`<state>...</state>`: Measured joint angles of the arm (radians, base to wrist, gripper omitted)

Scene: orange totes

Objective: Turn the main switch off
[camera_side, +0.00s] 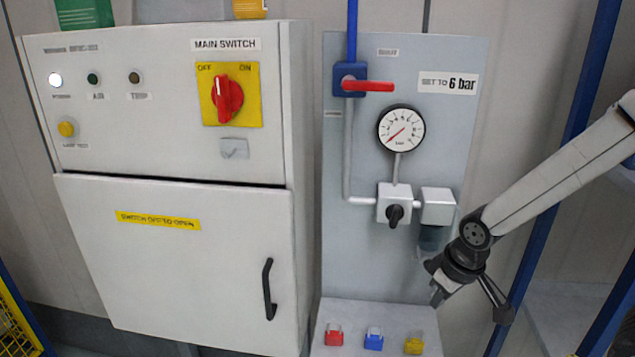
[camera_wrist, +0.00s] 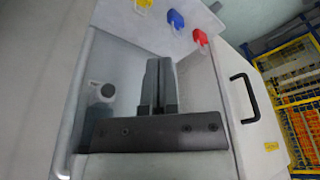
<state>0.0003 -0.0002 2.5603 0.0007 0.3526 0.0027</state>
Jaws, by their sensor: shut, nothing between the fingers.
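The main switch (camera_side: 228,95) is a red rotary knob on a yellow plate, at the upper right of a grey cabinet (camera_side: 160,250). OFF is printed at the plate's upper left and ON at its upper right. The knob's white mark points roughly upward; I cannot tell exactly which position it is in. My gripper (camera_side: 437,293) is at the lower right, in front of the grey gauge panel, well away from the switch. In the wrist view my gripper (camera_wrist: 158,65) is shut and empty. The switch does not show in that view.
The gauge panel (camera_side: 350,250) carries a red-handled valve (camera_side: 368,86), a gauge (camera_side: 401,129) and a black knob (camera_side: 394,214). Red (camera_side: 334,336), blue (camera_side: 374,338) and yellow (camera_side: 414,344) padlocks sit below. The cabinet door has a black handle (camera_side: 268,290). A white lamp (camera_side: 55,80) is lit.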

